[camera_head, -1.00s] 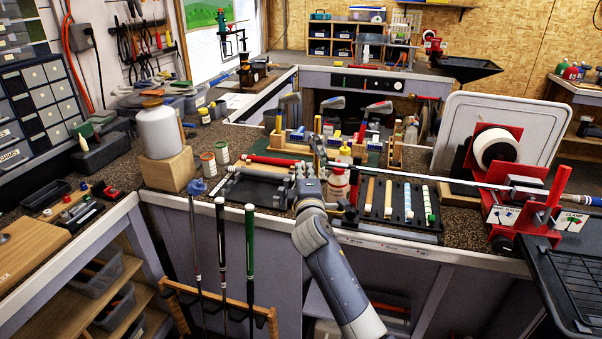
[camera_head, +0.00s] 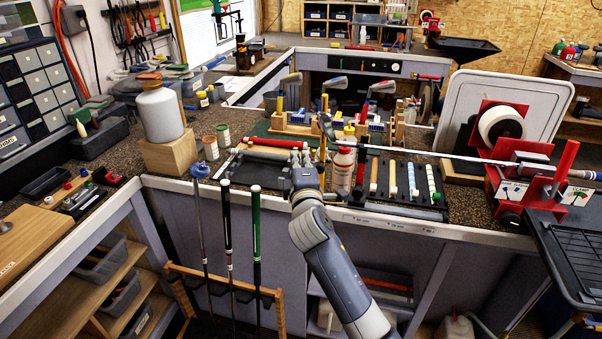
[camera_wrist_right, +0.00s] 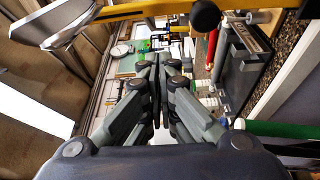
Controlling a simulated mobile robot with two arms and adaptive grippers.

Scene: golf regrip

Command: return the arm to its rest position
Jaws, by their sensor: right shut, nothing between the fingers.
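My right gripper (camera_head: 303,160) is at the front edge of the bench, in the middle of the head view. The arm reaches up to it from the bottom. In the right wrist view its fingers (camera_wrist_right: 160,72) are together, with nothing between them. A golf club (camera_head: 420,153) lies level, held in a red vise (camera_head: 545,180) at the right. Its head end is just right of and beyond my gripper; I cannot tell the exact gap. My left gripper is out of view.
A bottle with a red label (camera_head: 343,165) and a dark tray of grips (camera_head: 410,192) stand close right of the gripper. Clubs in a wooden rack (camera_head: 280,310) stand at the front left. A white jar (camera_head: 160,115) sits on a wooden block. The floor before the bench is partly clear.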

